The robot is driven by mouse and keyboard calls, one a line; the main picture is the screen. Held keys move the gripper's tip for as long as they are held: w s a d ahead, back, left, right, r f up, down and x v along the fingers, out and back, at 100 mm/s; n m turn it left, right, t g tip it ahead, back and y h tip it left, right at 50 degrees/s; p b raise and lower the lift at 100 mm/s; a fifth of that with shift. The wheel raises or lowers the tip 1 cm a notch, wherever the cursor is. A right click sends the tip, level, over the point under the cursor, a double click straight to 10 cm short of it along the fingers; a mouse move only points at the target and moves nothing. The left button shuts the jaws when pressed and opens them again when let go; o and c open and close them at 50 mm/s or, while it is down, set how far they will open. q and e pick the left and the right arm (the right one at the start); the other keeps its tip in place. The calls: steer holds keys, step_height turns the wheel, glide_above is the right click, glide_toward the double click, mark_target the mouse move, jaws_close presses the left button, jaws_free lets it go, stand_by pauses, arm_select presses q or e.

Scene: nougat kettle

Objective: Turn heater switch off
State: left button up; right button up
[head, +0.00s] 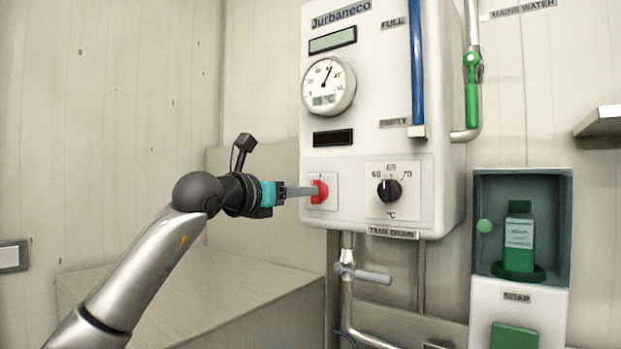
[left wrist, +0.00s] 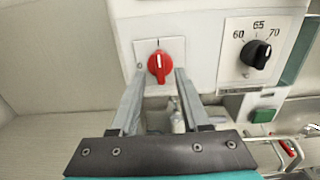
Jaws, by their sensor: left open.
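The heater switch is a red rotary knob (head: 319,191) on a white plate at the lower left of the boiler front. It also shows in the left wrist view (left wrist: 160,66), its white line about upright, towards the mark at the plate's top; a round mark is at the left. My left gripper (head: 309,191) is at the switch, its fingers pointing at the panel. In the left wrist view the open fingers (left wrist: 160,78) stand on either side of the knob's lower part, with a gap visible on both sides. Contact is not visible. My right gripper is out of view.
A black temperature dial (head: 389,191) sits right of the switch. The white boiler (head: 365,85) carries a round gauge (head: 328,86) above. A drain valve handle (head: 372,277) is below. A soap niche (head: 481,250) stands at right. A boxy ledge (head: 230,285) lies below my arm.

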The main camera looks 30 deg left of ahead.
arm_select(q)
steer(key=shift+w+d+p, duration=0.2)
steer(key=shift+w+p, duration=0.5)
steer(key=shift+w, duration=1.5)
jaws_close()
